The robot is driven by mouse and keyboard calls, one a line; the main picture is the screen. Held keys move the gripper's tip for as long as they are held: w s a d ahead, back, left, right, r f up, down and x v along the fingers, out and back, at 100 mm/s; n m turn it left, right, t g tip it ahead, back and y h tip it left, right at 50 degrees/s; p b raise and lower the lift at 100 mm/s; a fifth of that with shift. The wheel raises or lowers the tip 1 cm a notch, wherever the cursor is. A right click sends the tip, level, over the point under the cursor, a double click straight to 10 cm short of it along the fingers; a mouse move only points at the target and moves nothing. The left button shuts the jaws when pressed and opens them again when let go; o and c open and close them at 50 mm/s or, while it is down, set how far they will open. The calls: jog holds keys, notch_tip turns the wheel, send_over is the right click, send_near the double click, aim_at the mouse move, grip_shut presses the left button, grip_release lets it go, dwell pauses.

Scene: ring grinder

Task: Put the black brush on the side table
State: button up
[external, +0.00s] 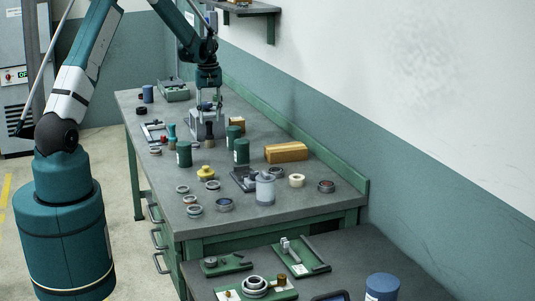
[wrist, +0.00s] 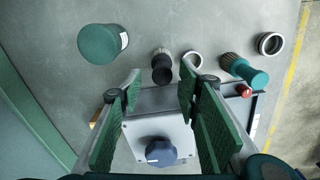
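The black brush (wrist: 162,70) stands on the workbench in the wrist view, dark knob towards the camera, just beyond the gap between my fingertips. In the external view the black brush (external: 209,133) stands close below and in front of my gripper (external: 210,117). My gripper (wrist: 158,76) is open, with its green-padded fingers apart and nothing held. A grey box with a dark blue knob (wrist: 155,150) shows between the fingers in the wrist view. The side table (external: 350,262) is in the foreground of the external view.
A teal brush (wrist: 247,72) and a green canister (wrist: 101,43) stand near the black brush. Several rings, jars and an orange-brown box (external: 286,152) are on the workbench (external: 290,205). The side table holds green trays (external: 306,262) and a blue canister (external: 382,287), with bare patches between.

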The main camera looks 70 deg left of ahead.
aim_at(209, 122)
jog(key=shift+s+f+p, duration=0.15)
jog(key=shift+f+p, duration=0.3)
jog(key=shift+f, duration=2.15)
jog(key=shift+c, duration=0.4)
grip_shut()
